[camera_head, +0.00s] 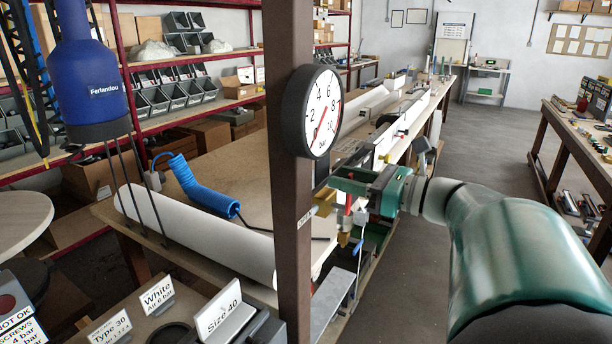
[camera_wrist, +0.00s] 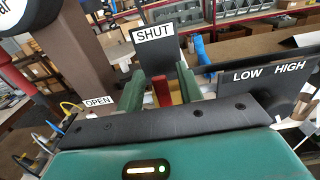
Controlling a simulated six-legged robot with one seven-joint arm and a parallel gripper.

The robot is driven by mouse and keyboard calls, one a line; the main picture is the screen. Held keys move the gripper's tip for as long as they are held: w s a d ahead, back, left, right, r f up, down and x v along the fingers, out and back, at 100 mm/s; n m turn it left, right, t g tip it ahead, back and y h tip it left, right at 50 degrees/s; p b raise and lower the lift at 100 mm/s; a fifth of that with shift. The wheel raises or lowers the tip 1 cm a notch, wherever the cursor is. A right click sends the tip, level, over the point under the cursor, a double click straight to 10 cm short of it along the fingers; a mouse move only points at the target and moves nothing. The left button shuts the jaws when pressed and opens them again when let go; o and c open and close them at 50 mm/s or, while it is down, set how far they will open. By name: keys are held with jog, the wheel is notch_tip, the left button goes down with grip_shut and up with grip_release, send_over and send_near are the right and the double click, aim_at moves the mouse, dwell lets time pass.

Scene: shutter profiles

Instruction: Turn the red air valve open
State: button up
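The red valve handle (camera_head: 348,203) stands on brass fittings (camera_head: 325,203) beside the brown post in the head view. In the wrist view the red handle (camera_wrist: 161,91) shows between my two green fingers, below the SHUT sign (camera_wrist: 154,33). My gripper (camera_head: 343,180) is at the handle, reaching in from the right; it also shows in the wrist view (camera_wrist: 160,74). Its fingers stand apart on either side of the handle, with visible gaps. The OPEN sign (camera_wrist: 99,101) is left of the fingers. The handle's lower end is hidden by my gripper in the wrist view.
A brown post (camera_head: 289,200) carries a round pressure gauge (camera_head: 322,112), its needle low. A LOW HIGH panel (camera_wrist: 262,85) stands right of my fingers. A white roll (camera_head: 200,235) and blue coiled hose (camera_head: 200,188) lie on the bench. The floor aisle (camera_head: 500,150) behind is clear.

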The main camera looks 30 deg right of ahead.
jog(key=shift+x, duration=0.9)
jog(key=shift+s, duration=0.1)
grip_shut()
